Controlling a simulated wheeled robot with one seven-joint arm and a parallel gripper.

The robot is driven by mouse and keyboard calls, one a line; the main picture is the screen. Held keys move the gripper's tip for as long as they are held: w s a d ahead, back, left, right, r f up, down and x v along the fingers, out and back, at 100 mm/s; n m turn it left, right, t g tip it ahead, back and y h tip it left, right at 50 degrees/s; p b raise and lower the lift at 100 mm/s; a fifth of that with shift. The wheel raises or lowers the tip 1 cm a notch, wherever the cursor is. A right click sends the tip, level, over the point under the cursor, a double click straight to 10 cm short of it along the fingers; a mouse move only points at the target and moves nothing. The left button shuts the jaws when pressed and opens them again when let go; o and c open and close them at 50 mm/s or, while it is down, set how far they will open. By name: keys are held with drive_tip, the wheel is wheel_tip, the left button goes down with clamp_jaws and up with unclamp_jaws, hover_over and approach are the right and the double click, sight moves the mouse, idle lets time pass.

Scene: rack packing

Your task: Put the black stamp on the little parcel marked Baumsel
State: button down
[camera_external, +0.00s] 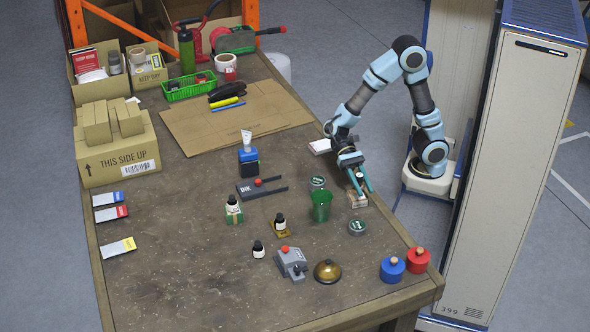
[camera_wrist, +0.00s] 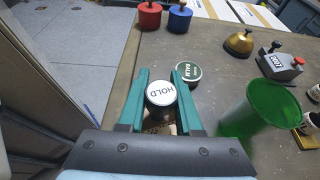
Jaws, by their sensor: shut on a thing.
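My gripper (camera_wrist: 160,102) is shut on a dark round-bodied piece, the black stamp, with a white top reading HOLD (camera_wrist: 158,92). In the external view my gripper (camera_external: 359,183) is low over the right edge of the table. A small light-brown block (camera_external: 357,201) lies right under the gripper, and a bit of brown also shows below the stamp in the wrist view. I cannot tell whether the stamp touches it. I cannot read the name Baumsel on any parcel.
A green cup (camera_external: 321,206) stands close to the left of my gripper. Round tins (camera_external: 358,227) lie nearby. Blue (camera_external: 392,269) and red (camera_external: 418,261) knobbed pots stand at the near right corner. A brass bell (camera_external: 327,271) and several dark bottles stand left. The table's front left is clear.

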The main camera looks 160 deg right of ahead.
drive_tip(key=shift+f, duration=0.8)
drive_tip(key=shift+f, duration=0.15)
drive_tip(key=c, duration=0.6)
unclamp_jaws()
drive_tip(key=shift+r, duration=0.2)
drive_tip(key=v, duration=1.2)
